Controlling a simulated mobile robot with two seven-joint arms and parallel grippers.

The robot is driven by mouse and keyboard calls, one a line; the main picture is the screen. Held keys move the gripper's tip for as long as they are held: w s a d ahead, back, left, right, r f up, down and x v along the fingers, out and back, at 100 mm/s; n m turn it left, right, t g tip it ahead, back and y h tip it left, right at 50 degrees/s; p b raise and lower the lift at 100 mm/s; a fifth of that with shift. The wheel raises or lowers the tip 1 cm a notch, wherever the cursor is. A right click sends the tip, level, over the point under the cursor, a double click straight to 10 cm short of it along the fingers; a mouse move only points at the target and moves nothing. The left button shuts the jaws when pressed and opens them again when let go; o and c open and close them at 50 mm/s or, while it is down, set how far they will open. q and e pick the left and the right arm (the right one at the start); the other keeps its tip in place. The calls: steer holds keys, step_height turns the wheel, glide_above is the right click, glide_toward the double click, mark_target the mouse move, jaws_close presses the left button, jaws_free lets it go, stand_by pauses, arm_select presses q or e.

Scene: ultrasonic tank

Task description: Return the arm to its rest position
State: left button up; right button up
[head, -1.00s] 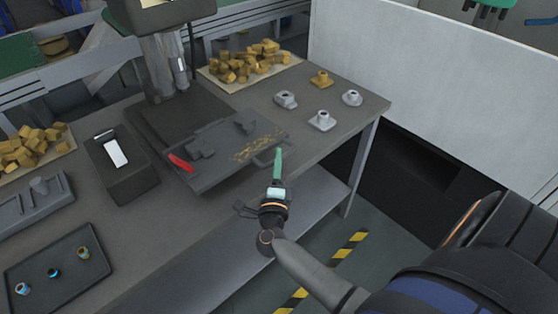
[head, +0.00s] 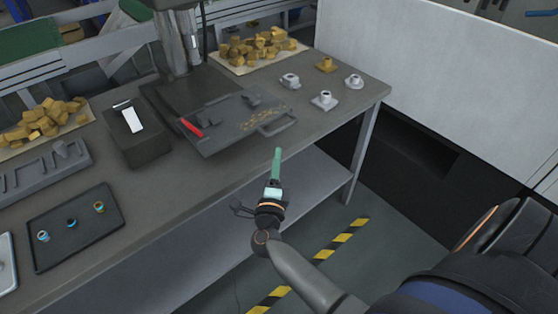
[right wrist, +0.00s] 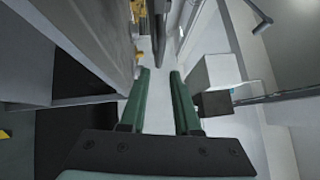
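My right arm comes in from the lower right of the head view. Its gripper (head: 277,165) is held in the air in front of the workbench's front edge, to the near side of the dark grey tray. In the right wrist view its two green fingers (right wrist: 160,75) stand apart with nothing between them. My left gripper is not in either view.
The workbench (head: 190,185) carries a dark grey tray (head: 225,145) with a handle, a black tray (head: 105,235) with small rings, a dark box (head: 145,150) and wood-coloured block piles. A white partition (head: 450,60) stands right. Open floor (head: 385,255) lies below.

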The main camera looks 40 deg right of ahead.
steer(key=shift+s+a, duration=0.15)
steer(key=shift+a, duration=0.1)
stand_by(0.5)
steer(key=s+a+f+n+t+y+p, duration=0.1)
steer(key=s+a+f+n+y, duration=0.2)
steer(key=a+n+y, duration=0.55)
steer(key=s+a+f+n+t+y, duration=0.15)
steer(key=s+a+n+y, duration=0.3)
steer(key=n, duration=0.65)
steer(key=s+a+f+n+g+y+p, duration=0.1)
steer(key=s+f+n+g, duration=0.7)
steer(key=s, duration=0.6)
step_height(320, 180, down, 3)
steer(key=shift+f+n+y, duration=0.1)
steer(key=shift+n+y, duration=0.2)
steer(key=shift+n, duration=0.85)
